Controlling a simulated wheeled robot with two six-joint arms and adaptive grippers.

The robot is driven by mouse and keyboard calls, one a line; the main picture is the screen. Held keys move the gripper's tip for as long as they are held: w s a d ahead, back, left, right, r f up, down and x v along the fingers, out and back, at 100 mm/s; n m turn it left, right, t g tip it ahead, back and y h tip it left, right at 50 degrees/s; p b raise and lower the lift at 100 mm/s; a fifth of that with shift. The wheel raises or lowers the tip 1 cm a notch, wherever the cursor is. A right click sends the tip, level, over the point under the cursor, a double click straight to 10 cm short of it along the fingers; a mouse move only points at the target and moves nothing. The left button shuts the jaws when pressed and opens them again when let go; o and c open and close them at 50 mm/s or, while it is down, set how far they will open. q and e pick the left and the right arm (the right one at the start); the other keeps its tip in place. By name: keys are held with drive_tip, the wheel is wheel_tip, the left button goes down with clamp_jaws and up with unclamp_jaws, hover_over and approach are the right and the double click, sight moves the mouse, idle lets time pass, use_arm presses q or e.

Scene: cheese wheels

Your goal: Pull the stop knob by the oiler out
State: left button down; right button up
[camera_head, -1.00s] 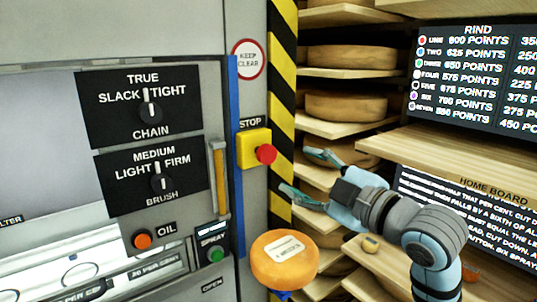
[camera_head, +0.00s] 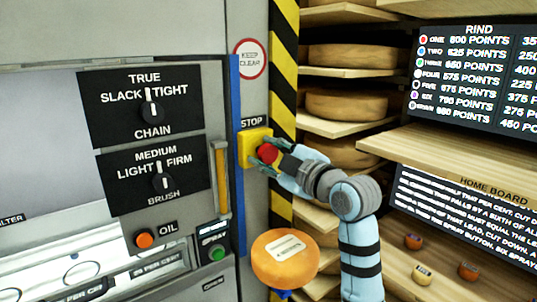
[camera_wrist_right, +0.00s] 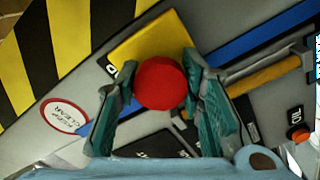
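The red stop knob (camera_head: 267,153) sits on a yellow box under the STOP label on the grey machine front. It also shows in the right wrist view (camera_wrist_right: 160,83). My right gripper (camera_head: 265,156) is at the knob, with one finger on each side of it. In the right wrist view the fingertips (camera_wrist_right: 158,65) lie close along both sides of the knob; whether they press on it cannot be told. The oiler itself cannot be picked out for sure; an orange OIL button (camera_head: 145,240) is at lower left. My left gripper is not in view.
An orange cheese wheel (camera_head: 284,258) is below my right gripper. Shelves with cheese wheels (camera_head: 347,104) stand behind a striped post (camera_head: 284,60). A green SPRAY button (camera_head: 217,254) is lower left.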

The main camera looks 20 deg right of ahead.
clamp_jaws()
drive_tip(key=shift+s+d+p, duration=0.3)
drive_tip(key=shift+s+p, duration=0.05)
drive_tip(key=shift+p, duration=0.15)
drive_tip(key=shift+s, duration=0.35)
drive_tip(key=shift+f, duration=0.25)
drive_tip(key=o, duration=0.8)
unclamp_jaws()
drive_tip(key=shift+f, duration=0.1)
drive_tip(key=shift+o, duration=0.2)
drive_tip(key=shift+s+r, duration=0.15)
drive_tip(key=shift+r, duration=0.1)
